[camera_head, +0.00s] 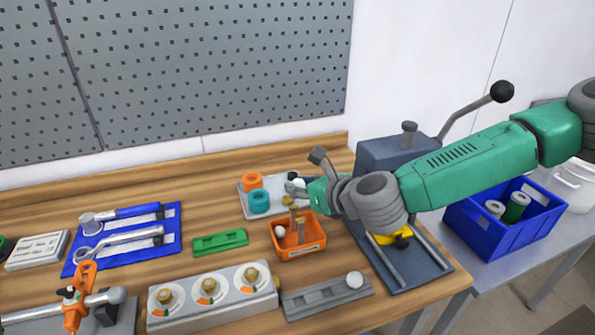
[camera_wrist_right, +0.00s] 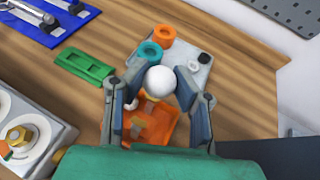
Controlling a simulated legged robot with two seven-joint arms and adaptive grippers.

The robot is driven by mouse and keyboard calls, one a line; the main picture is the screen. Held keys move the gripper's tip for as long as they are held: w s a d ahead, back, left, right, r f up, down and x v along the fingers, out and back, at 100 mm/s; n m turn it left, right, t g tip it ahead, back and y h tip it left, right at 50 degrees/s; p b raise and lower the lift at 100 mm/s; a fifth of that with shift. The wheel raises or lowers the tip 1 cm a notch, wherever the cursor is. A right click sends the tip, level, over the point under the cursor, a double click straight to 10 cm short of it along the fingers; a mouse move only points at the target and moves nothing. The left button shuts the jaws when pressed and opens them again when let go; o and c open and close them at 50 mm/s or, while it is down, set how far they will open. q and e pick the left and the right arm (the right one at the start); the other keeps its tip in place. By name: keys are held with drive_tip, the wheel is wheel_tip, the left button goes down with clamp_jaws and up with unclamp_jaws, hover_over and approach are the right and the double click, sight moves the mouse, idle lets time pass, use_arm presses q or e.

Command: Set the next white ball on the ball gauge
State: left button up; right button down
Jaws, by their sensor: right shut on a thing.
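My right gripper (camera_head: 292,189) is shut on a white ball (camera_wrist_right: 159,80), held between its fingertips in the right wrist view. The gripper is above the orange bin (camera_head: 318,250), near the grey tray. Another white ball (camera_head: 279,231) lies in the orange bin with several small brass-coloured and tan parts. A long grey block with recesses (camera_head: 315,297), which looks like the ball gauge, lies at the front of the table. One white ball (camera_head: 354,280) sits at its right end. My left gripper is not in view.
A grey tray (camera_head: 247,211) holds orange (camera_head: 252,177) and teal (camera_head: 259,207) rings. A gauge box with brass knobs (camera_head: 210,298) stands left of the grey block. A green block (camera_head: 220,242) and a blue tool mat (camera_head: 172,238) lie further left. A dark press stands right.

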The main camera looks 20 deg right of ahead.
sight(297, 208)
drive_tip(key=shift+d, duration=0.1)
drive_tip(key=shift+f, duration=0.2)
drive_tip(key=shift+a+f+b, duration=0.25)
drive_tip(key=shift+f+b, duration=0.3)
drive_tip(key=shift+f, duration=0.05)
wheel_tip(297, 208, down, 4)
drive_tip(key=b, duration=0.3)
drive_tip(key=shift+a+f, duration=0.1)
drive_tip(key=shift+f, duration=0.1)
drive_tip(key=shift+f+b, duration=0.2)
drive_tip(key=shift+b, duration=0.15)
drive_tip(key=shift+d, duration=0.3)
drive_tip(key=shift+a, duration=0.25)
